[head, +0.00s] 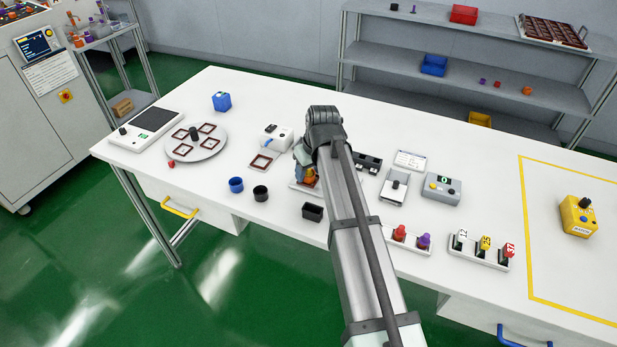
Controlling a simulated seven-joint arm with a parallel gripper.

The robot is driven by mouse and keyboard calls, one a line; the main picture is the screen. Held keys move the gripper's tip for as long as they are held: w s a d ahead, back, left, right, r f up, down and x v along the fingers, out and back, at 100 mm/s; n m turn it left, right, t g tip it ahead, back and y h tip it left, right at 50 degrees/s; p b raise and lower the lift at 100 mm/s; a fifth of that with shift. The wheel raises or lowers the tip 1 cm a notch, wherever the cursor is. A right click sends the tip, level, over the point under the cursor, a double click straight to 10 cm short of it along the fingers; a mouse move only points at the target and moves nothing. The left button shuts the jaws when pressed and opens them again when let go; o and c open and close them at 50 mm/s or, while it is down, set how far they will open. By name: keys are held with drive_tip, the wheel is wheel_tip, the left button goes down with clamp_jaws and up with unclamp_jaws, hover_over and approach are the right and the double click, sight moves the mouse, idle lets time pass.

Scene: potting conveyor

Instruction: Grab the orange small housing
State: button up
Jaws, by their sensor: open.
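A small orange part (310,178) that looks like the orange small housing shows just below and beside my gripper (303,168), over a white tray or base (297,187). My arm and gripper hide much of it. My gripper is open and points down at this spot. Its fingertips are small and partly covered, so I cannot tell whether they touch or surround the orange part. Another small orange piece (527,90) lies on the back shelf.
A white device (276,137) stands left of my gripper. Blue (236,185) and black (260,193) cups and a black box (313,212) are in front. A holder with red (399,233) and purple (424,240) parts is right of my arm. The table's front left is clear.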

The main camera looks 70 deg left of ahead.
drive_tip(key=shift+a+f, duration=0.1)
drive_tip(key=shift+f, duration=0.15)
drive_tip(key=c, duration=0.8)
drive_tip(key=shift+r, duration=0.15)
